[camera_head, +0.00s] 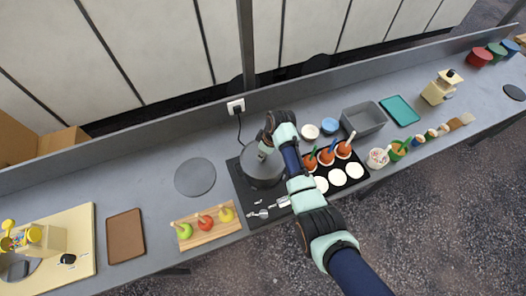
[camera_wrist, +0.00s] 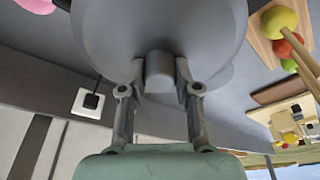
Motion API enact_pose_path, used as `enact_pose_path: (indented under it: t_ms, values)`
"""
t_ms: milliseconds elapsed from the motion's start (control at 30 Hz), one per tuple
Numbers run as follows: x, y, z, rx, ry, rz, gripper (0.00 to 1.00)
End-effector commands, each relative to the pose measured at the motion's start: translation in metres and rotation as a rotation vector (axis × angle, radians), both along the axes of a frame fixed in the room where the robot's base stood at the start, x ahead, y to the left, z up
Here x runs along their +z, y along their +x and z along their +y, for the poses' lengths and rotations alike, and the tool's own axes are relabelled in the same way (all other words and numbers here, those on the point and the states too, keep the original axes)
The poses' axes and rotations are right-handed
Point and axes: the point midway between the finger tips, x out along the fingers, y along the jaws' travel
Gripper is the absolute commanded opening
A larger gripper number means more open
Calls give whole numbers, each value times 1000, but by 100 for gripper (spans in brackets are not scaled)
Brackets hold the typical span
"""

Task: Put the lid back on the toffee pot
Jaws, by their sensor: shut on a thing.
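My gripper (camera_wrist: 160,80) is shut on the knob (camera_wrist: 159,68) of the grey lid (camera_wrist: 150,25), whose broad disc fills the top of the wrist view. In the head view my gripper (camera_head: 267,146) is above the dark grey toffee pot (camera_head: 262,176), which stands on the black hob plate (camera_head: 241,197). My arm and gripper cover part of the pot. I cannot tell whether the lid touches the pot's rim.
A round dark mat (camera_head: 195,177) lies left of the pot. A wooden board (camera_head: 211,232) with toffee apples is in front. A socket (camera_head: 236,106) is behind.

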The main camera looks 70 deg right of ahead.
Motion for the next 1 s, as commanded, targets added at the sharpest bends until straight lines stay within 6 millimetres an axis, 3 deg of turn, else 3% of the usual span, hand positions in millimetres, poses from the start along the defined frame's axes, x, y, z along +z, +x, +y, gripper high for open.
enact_pose_path:
  t_ms: [167,200,367,567,733,1000]
  values:
    - [0,0,0,0,0,0,0]
    - [0,0,0,0,0,0,35]
    - [0,0,0,0,0,0,61]
    - [0,0,0,0,0,0,61]
    - [0,0,0,0,1,1,86]
    - [0,0,0,0,0,0,86]
